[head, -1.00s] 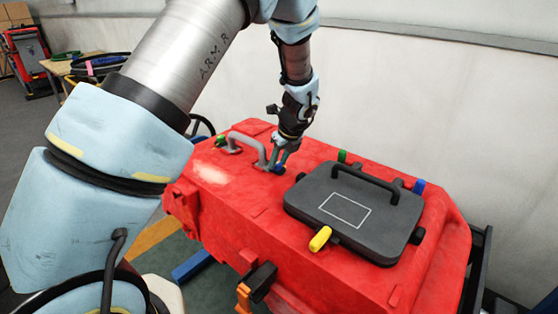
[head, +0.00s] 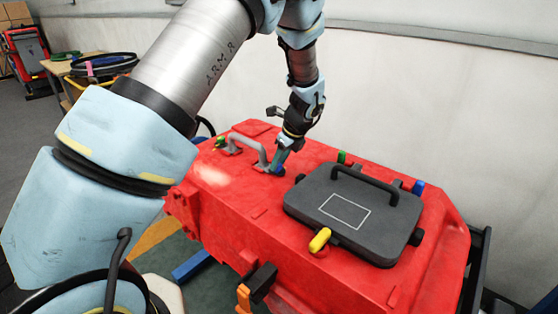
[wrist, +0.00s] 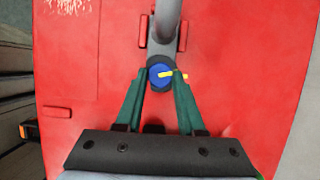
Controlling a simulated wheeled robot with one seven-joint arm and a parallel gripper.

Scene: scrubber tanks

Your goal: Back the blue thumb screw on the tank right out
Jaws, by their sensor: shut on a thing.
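The blue thumb screw (wrist: 158,77) sits at the near end of the grey handle on top of the red tank (head: 240,215). I cannot tell how far the screw stands out of the tank.
A dark lid (head: 345,218) with a black bar handle lies to the right on the tank, with yellow, green and blue latches around it. A green knob (head: 221,142) is at the handle's far end. A pale wall stands behind.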

